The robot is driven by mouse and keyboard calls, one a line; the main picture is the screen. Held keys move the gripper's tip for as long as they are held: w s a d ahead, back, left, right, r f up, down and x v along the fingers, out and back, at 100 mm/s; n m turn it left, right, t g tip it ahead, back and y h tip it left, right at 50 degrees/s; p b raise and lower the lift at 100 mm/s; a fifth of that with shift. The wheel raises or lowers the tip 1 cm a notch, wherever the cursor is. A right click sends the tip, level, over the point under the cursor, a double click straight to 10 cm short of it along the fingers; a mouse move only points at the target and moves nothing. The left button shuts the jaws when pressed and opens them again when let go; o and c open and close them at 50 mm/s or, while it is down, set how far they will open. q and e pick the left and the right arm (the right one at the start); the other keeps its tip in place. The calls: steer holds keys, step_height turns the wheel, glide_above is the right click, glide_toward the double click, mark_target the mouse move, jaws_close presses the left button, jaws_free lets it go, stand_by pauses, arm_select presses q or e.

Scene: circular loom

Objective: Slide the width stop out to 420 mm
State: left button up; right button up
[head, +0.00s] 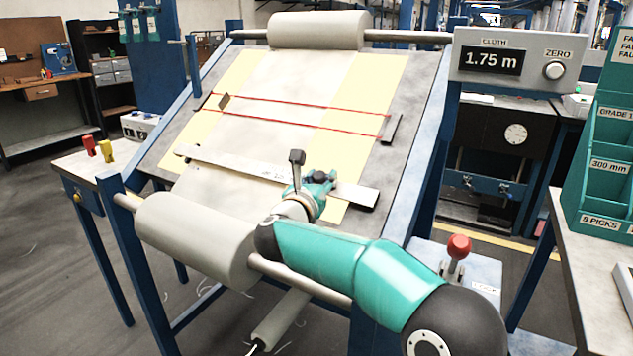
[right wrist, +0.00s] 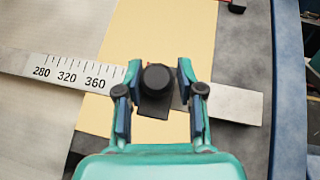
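The width stop (right wrist: 157,80), a black block with a round knob, sits on the pale steel rule. The rule's printed marks (right wrist: 67,72) read 280, 320 and 360, all left of the stop; the scale under the stop is hidden. My right gripper (right wrist: 159,72) is over the rule, one finger either side of the knob, with narrow gaps showing. My left gripper is out of view.
Red cords (head: 290,101) cross the cloth above the rule. The cloth roller (head: 195,240) lies at the front. A red-knobbed lever (head: 459,247) stands to the right. A display (head: 490,61) reads 1.75 m. The rule's right end (right wrist: 237,104) is bare.

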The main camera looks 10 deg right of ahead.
steer(key=shift+o, duration=1.4)
steer(key=v, duration=1.2)
steer(key=shift+f, duration=0.1)
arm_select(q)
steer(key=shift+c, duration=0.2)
